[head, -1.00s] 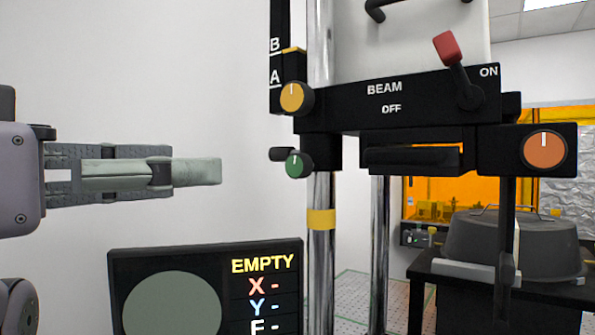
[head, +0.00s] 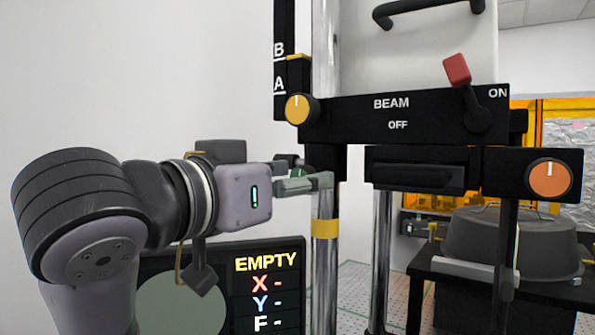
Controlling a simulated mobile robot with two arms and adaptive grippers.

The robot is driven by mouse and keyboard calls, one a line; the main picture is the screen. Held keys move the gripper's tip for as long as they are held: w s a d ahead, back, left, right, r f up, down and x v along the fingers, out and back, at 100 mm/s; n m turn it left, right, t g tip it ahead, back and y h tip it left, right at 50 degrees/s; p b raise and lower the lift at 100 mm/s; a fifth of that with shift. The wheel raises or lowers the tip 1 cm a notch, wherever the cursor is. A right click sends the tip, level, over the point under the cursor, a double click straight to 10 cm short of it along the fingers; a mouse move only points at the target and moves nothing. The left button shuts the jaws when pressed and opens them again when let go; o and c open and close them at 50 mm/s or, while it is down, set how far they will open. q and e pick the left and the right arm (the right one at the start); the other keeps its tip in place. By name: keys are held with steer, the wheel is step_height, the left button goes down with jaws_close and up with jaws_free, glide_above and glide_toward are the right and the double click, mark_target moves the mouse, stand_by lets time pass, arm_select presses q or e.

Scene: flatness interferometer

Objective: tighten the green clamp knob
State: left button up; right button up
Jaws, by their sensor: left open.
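The green clamp knob (head: 299,170) sits on the black carriage clamp at the chrome column. It is mostly hidden behind my left gripper (head: 305,180). In the head view the left gripper comes in from the left with its pale grey-green fingers at the knob, one finger in front of and just below it. The gripper is open; whether a finger touches the knob cannot be told. My right gripper is not in view.
A yellow knob (head: 301,109) is just above, and an orange knob (head: 549,179) is to the right. The screen (head: 268,263) below reads EMPTY. A yellow band (head: 325,229) rings the column.

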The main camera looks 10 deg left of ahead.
arm_select(q)
steer(key=shift+w+d, duration=0.15)
steer(key=shift+w, duration=0.2)
